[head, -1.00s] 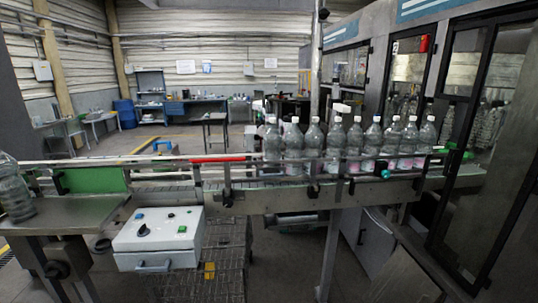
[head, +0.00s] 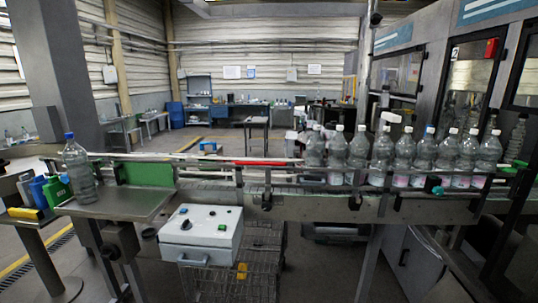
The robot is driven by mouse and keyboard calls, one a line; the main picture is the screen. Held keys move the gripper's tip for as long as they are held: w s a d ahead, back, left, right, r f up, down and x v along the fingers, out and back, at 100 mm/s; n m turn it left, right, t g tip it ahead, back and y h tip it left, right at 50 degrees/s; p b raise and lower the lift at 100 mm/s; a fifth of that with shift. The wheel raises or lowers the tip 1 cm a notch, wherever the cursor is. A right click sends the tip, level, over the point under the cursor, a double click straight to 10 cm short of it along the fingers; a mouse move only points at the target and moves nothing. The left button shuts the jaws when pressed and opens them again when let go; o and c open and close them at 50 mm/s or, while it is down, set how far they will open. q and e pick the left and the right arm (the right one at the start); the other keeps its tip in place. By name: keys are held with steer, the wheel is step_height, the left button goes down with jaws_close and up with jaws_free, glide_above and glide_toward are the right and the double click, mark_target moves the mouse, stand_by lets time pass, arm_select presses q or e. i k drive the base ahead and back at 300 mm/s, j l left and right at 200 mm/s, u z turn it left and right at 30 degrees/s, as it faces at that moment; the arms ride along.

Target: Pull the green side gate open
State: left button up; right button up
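The green side gate (head: 146,173) is a flat green panel at the left end of the conveyor, standing upright beside the metal side table (head: 125,203). A clear bottle with a blue cap (head: 79,172) stands upright on that table, left of the gate. Neither of my grippers shows in the head view.
A row of several clear bottles (head: 404,158) stands on the conveyor (head: 310,207) to the right. A white control box (head: 200,232) with buttons sits below the conveyor's front. At far left a small table (head: 22,222) holds coloured containers (head: 54,189). A wire cart (head: 258,262) stands under the conveyor.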

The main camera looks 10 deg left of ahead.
mark_target(160, 174)
steer(key=u, duration=1.4)
steer(key=i+j+z, duration=0.15)
steer(key=j+z, duration=0.25)
steer(key=j, duration=0.15)
steer(key=i+j+z, duration=0.1)
steer(key=j+z, duration=0.3)
steer(key=j, duration=0.2)
steer(key=j+z, duration=0.45)
steer(key=k+j+z, duration=0.1)
steer(key=j+z, duration=0.3)
steer(key=j, duration=0.3)
